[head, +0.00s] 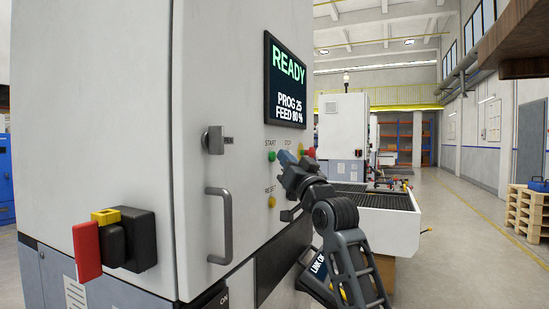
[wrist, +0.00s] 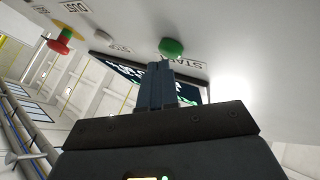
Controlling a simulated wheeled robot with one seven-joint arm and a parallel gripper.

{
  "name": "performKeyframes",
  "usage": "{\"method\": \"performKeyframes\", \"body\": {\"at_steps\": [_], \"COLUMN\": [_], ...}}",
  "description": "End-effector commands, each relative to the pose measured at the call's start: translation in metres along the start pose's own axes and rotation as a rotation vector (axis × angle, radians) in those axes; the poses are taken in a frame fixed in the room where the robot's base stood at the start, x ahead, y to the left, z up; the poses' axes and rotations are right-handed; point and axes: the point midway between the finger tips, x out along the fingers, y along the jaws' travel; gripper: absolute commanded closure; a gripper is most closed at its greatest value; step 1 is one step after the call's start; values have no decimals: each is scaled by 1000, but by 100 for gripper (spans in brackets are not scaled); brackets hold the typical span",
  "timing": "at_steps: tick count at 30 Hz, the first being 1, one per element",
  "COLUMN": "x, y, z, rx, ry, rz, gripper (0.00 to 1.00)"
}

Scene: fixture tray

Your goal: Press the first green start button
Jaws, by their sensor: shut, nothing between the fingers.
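The green start button (head: 271,156) sits on the white machine panel under the START label, below the screen. It also shows in the wrist view (wrist: 171,47), just beyond the fingertips. My gripper (head: 281,154) is shut and empty, its blue fingers pointing at the panel beside the button. In the wrist view the fingertips (wrist: 161,63) overlap or nearly reach the button's lower edge; I cannot tell whether they touch it. The screen (head: 286,82) reads READY, PROG 25, FEED 80 %.
A red button (head: 308,152) and a yellow button (head: 271,202) at RESET are near my gripper. A grey door handle (head: 219,226), a latch (head: 214,140) and a red-and-yellow switch (head: 112,240) stick out to the left. A tray table (head: 400,228) stands right; the aisle floor is clear.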

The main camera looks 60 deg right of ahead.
Motion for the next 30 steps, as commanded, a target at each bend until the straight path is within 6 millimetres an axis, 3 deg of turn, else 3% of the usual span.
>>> {"method": "performKeyframes", "body": {"at_steps": [30], "x": [6], "y": [-4], "z": [5], "rx": [0], "ry": [-1], "rz": [0], "gripper": [100]}}
